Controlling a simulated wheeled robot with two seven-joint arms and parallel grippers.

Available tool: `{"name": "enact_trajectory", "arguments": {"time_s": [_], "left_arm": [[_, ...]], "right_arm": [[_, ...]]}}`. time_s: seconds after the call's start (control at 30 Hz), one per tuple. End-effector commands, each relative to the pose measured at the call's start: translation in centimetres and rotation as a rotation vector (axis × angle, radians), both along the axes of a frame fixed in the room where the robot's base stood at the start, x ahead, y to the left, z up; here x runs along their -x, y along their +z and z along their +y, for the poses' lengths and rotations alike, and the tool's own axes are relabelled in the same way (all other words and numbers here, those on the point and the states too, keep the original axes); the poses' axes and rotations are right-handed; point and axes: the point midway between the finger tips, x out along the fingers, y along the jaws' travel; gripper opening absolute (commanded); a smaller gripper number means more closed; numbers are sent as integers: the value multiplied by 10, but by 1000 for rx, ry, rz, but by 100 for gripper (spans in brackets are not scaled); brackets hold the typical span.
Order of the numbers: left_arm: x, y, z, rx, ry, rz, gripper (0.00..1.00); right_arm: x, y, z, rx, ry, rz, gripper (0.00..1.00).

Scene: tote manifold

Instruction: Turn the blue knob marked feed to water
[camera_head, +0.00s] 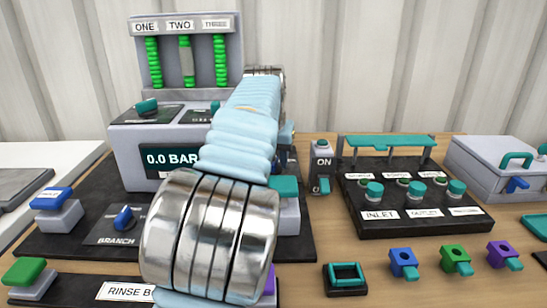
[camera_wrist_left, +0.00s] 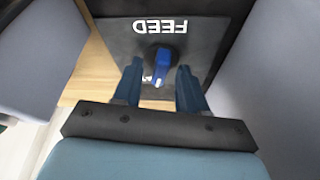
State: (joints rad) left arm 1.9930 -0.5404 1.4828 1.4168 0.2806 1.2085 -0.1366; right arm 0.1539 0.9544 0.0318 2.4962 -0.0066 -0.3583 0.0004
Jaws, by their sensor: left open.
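In the left wrist view, the blue feed knob (camera_wrist_left: 161,62) stands on a dark plate (camera_wrist_left: 203,32) whose white FEED label reads upside down. My left gripper (camera_wrist_left: 157,75) is open, with its two dark blue fingers on either side of the knob's near end. I cannot tell whether they touch it. In the head view, my left arm covers the feed knob, and the gripper's fingers are hidden behind the arm. My right gripper does not show.
A second blue knob (camera_head: 124,218) marked BRANCH sits left of my arm. A grey gauge box (camera_head: 130,172) reads 0.0 BAR behind it. A black panel (camera_head: 413,222) with teal knobs stands at the right. Grey walls (camera_wrist_left: 262,75) flank the feed plate.

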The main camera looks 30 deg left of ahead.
Motion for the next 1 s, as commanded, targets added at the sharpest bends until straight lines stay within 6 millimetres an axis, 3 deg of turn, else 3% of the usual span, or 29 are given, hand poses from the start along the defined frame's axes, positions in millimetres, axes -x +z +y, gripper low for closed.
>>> {"name": "enact_trajectory", "arguments": {"time_s": [0.03,0.3,0.87,0.9,1.0], "left_arm": [[0,0,0,0,0,0,42],[0,0,0,0,0,0,0],[0,0,1,1,-134,2,0],[0,0,1,1,-134,2,17],[0,0,1,1,-133,2,33]], "right_arm": [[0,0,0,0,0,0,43],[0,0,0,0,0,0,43],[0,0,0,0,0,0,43],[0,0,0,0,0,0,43],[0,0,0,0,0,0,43]]}}
